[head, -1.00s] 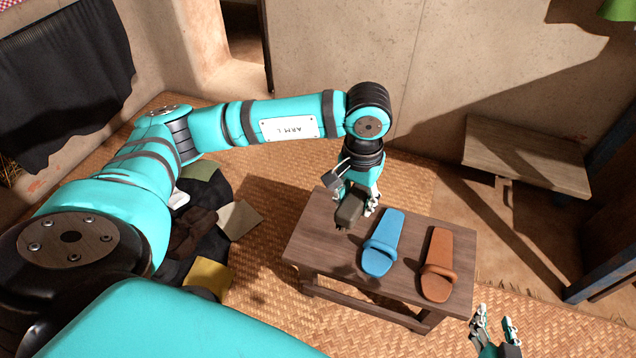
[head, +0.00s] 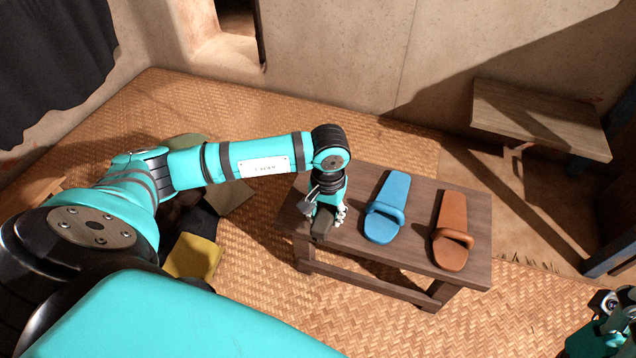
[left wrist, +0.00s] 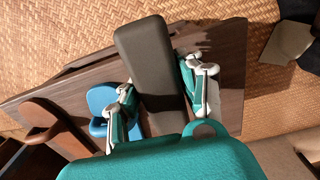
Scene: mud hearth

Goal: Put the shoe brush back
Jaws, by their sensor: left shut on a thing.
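The shoe brush, a dark grey-brown block (head: 321,229), is held by my left gripper (head: 327,212) over the left end of the small wooden bench (head: 345,256). In the left wrist view the shoe brush (left wrist: 145,62) sits between the two fingers of my left gripper (left wrist: 160,88), with the bench (left wrist: 222,60) behind it. I cannot tell whether the brush touches the bench top. Its bristles are not clearly seen. My right gripper (head: 608,308) is partly in view at the lower right edge, away from the bench; its opening is unclear.
A blue slipper (head: 388,207) and a brown slipper (head: 453,230) lie on the bench, right of the brush. Another wooden bench (head: 535,118) stands by the back wall. A yellow item (head: 194,257) lies on the woven mat (head: 262,300) at left.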

